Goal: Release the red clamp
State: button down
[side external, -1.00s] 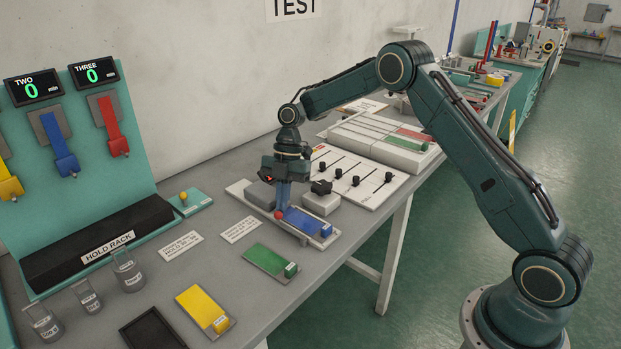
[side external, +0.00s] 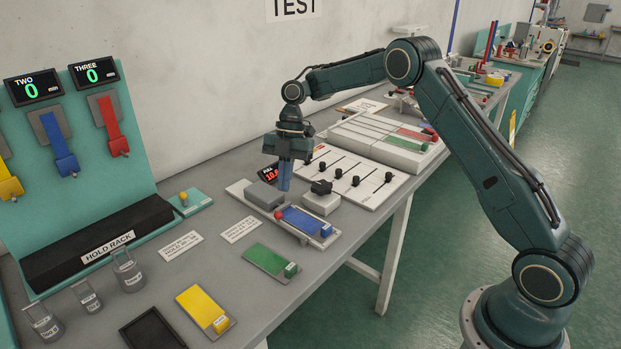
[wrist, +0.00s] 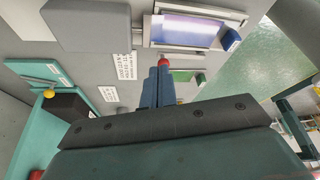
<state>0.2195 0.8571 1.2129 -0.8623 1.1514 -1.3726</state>
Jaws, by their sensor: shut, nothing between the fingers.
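A red clamp (side external: 113,130) hangs on the teal panel at the left, under the display marked THREE (side external: 94,72), which reads 0. A small red ball (side external: 278,215) sits at the left end of the blue plate (side external: 304,218) on the bench fixture. It also shows in the wrist view (wrist: 164,62), just beyond my fingertips. My gripper (side external: 284,188) is above the fixture with its blue fingers pointing down, shut and empty. In the wrist view its fingers (wrist: 158,85) are together. My gripper is well to the right of the red clamp.
A blue clamp (side external: 58,145) and a yellow clamp (side external: 8,183) hang beside the red one. Grey blocks flank the fixture. A slider panel (side external: 350,177) lies to the right.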

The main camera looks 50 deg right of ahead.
jog(key=shift+v, duration=1.15)
jog(key=shift+r, duration=0.15)
jog(key=s+a+r+m+t+h, duration=0.1)
jog(key=s+a+r+m+t, duration=0.1)
jog(key=s+r+m, duration=0.45)
jog(key=s+a+r+m+t, duration=0.2)
jog(key=s+a+r+m, duration=0.15)
jog(key=s+r, duration=0.55)
jog(key=s+d+m+t+h, duration=0.1)
jog(key=s+d+m, duration=0.1)
jog(key=s+m, duration=0.4)
jog(key=s+d+f+m+t+h, duration=0.1)
jog(key=s+m, duration=0.5)
jog(key=s, duration=0.8)
jog(key=shift+s+d+f+t+h, duration=0.15)
jog(key=shift+s+d+t+h, duration=0.2)
jog(key=shift+t+h, duration=0.25)
